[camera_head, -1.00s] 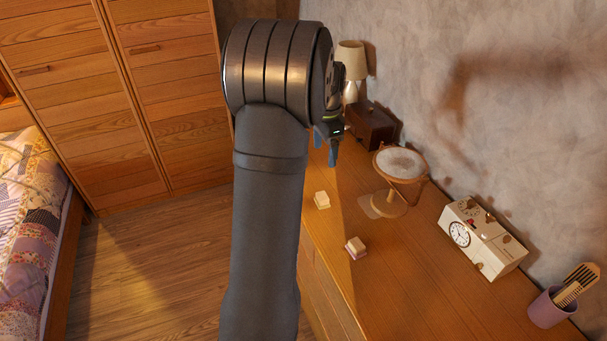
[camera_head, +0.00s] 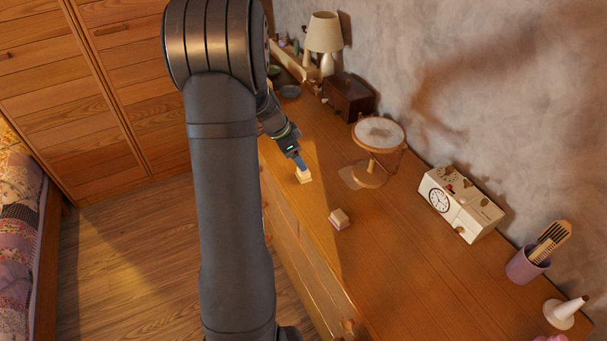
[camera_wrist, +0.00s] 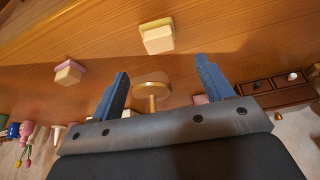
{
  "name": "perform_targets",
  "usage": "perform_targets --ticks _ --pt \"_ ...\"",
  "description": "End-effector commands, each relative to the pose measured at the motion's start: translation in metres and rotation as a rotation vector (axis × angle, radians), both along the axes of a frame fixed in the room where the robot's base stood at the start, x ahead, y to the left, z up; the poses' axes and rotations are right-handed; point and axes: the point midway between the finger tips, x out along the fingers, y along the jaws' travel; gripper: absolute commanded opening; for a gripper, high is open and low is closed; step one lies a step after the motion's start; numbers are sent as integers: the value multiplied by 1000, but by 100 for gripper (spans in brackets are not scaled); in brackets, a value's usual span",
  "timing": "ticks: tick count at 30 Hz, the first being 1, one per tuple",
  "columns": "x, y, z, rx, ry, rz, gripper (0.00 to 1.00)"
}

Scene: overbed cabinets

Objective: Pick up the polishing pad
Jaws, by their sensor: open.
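Two small blocks that could be the polishing pad lie on the wooden dresser top. One is cream with a yellowish base (camera_head: 303,175); in the wrist view it (camera_wrist: 157,36) sits just beyond the fingertips, between their lines. The other is cream with a pinkish-purple base (camera_head: 340,217), nearer the front; it shows left in the wrist view (camera_wrist: 70,73). I cannot tell which is the polishing pad. My gripper (camera_head: 299,161) is open and empty, its blue fingers (camera_wrist: 162,68) spread, close to the yellowish-based block. In the head view a finger partly overlaps that block.
A round stand mirror (camera_head: 378,134), a wooden box (camera_head: 348,97) and a lamp (camera_head: 325,34) stand behind. A white clock (camera_head: 459,205) and a purple cup with a comb (camera_head: 527,264) are to the right. The dresser's front middle is clear.

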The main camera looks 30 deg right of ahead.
Motion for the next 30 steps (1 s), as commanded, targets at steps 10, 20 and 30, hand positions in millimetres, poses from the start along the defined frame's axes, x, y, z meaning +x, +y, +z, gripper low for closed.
perform_targets --ticks 10,20,30 --pt "-1 -13 -31 0 0 0 73" --pt "-1 -24 -71 2 2 -1 73" --pt "-1 -27 -79 1 -1 0 69"
